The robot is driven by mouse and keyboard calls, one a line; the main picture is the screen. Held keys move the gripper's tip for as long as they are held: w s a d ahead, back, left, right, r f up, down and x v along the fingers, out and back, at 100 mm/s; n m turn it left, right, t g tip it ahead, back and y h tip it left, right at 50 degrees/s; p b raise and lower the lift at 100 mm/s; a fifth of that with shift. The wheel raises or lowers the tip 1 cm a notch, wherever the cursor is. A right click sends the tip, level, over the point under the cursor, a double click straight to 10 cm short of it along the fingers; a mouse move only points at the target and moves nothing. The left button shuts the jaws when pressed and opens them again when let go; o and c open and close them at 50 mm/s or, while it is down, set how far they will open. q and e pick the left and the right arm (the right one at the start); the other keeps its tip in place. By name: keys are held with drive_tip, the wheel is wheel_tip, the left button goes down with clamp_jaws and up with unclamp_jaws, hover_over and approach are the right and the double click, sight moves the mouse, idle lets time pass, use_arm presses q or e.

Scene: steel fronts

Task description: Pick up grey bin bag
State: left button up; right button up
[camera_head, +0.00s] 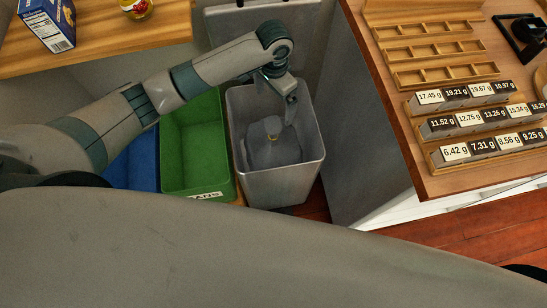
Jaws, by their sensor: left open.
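The grey bin bag (274,151) sits inside a grey bin (275,185), its gathered, tied top near the bag's middle. My left arm comes in from the left and bends down over this bin. My left gripper (290,110) is open, inside the bin's mouth at its upper right, above and beside the bag's top. I cannot tell whether a finger touches the bag. My right gripper is not in view.
A green bin (195,150) stands left of the grey bin, with a blue bin (135,165) further left. A wooden shelf (110,30) holds a box (46,24) and a jar (136,8). At right, a wooden counter (470,182) carries racks of weight-labelled blocks (470,122).

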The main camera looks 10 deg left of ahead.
use_arm(q)
drive_tip(key=b, duration=0.2)
approach(274, 125)
drive_tip(key=shift+f+b, duration=0.5)
drive_tip(key=shift+b, duration=0.25)
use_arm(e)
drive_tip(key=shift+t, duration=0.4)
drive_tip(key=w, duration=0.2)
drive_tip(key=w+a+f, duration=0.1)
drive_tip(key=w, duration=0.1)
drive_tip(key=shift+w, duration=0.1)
use_arm(q)
drive_tip(key=shift+f, duration=0.15)
wheel_tip(274, 125, down, 11)
drive_tip(key=shift+f, duration=0.45)
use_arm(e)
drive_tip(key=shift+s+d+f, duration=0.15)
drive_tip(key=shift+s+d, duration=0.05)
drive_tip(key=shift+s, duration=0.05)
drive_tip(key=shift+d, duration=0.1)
